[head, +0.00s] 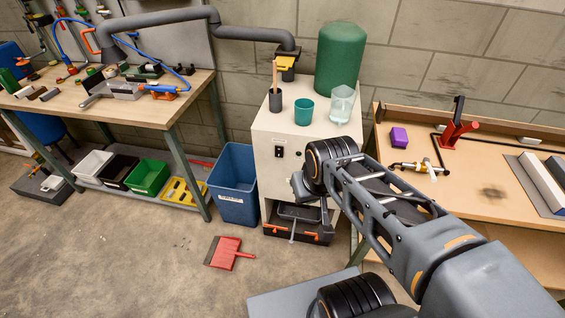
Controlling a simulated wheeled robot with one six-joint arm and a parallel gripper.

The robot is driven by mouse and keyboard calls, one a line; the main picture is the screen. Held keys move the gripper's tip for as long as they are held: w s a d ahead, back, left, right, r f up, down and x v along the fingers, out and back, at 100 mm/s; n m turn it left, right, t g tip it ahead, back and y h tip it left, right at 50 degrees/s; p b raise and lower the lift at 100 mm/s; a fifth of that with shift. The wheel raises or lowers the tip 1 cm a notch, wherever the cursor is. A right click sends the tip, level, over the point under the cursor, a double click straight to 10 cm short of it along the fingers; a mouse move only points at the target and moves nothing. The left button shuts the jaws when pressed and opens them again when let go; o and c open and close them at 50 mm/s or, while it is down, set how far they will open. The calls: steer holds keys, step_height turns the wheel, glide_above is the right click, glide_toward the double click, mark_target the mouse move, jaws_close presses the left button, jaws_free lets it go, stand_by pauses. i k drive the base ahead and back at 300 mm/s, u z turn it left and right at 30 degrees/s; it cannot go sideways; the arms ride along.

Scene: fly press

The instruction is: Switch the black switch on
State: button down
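A small black switch (279,152) sits on the upper left of the front face of a white cabinet (262,176). Its on or off position is too small to tell. My arm reaches in from the lower right, and its black wrist is in front of the cabinet's right part. My gripper (299,188) seems to be the grey part just below and left of the wrist, a little below and right of the switch. Its fingers are not clear, so I cannot tell whether it is open or shut.
A teal cup (303,111), a clear jug (342,103) and a dark brush pot (275,100) stand on the cabinet. A blue bin (235,182) stands left of it. A red dustpan (224,252) lies on the floor. Workbenches flank both sides.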

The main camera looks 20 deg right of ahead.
mark_target(278, 149)
steer(key=u, duration=1.75)
steer(key=i, duration=1)
steer(key=z, duration=1.75)
